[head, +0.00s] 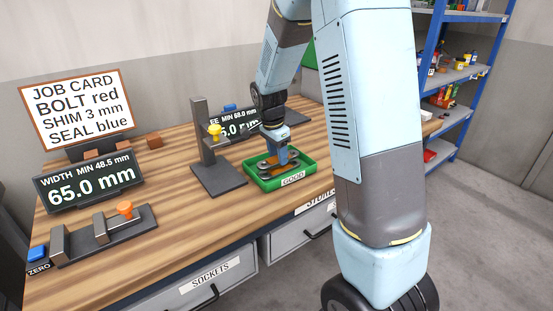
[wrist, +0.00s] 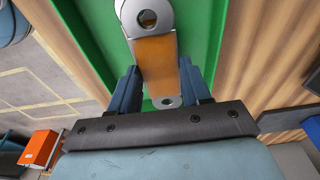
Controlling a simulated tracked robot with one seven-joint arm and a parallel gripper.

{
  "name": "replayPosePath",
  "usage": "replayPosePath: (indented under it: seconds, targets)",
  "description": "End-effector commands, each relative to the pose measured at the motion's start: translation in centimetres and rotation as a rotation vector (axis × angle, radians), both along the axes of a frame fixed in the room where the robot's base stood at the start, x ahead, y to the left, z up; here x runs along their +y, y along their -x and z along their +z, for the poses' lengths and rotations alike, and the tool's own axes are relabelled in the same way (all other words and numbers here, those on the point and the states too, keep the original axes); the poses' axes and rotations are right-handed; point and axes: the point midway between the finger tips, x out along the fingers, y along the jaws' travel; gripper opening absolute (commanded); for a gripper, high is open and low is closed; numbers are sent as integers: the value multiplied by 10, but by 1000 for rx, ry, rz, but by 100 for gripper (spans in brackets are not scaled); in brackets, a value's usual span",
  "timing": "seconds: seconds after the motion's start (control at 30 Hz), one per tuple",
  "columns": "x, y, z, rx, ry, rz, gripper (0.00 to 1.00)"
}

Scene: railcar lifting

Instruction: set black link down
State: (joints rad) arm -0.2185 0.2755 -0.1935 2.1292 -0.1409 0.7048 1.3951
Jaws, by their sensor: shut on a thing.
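My gripper (head: 279,154) points down into the green tray (head: 306,178) labelled GOOD on the workbench. In the wrist view, my gripper (wrist: 160,88) has its two blue fingers either side of a link (wrist: 155,58) and is shut on it. This link has an orange-brown middle and grey ends with round holes; I do not see an all-black one. The green tray floor (wrist: 95,20) lies beneath it. Dark and orange parts show low in the tray in the head view, partly hidden by the fingers. I cannot tell whether the held link touches the tray floor.
A dark stand with a yellow knob (head: 214,130) is left of the tray. A width gauge with an orange knob (head: 124,209) and a 65.0 mm display (head: 88,180) stand further left. A job card (head: 76,106) is behind. Bench wood in front of the gauges is clear. Blue shelving (head: 435,50) stands right.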

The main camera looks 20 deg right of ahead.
Motion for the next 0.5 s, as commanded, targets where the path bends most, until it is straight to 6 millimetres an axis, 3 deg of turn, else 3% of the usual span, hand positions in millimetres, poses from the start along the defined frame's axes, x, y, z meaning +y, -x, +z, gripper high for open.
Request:
replayPosePath:
  seconds: [0.13,0.5]
  targets:
    - [0,0,-16,0,0,0,0]
    - [-1,0,-19,-1,0,-1,0]
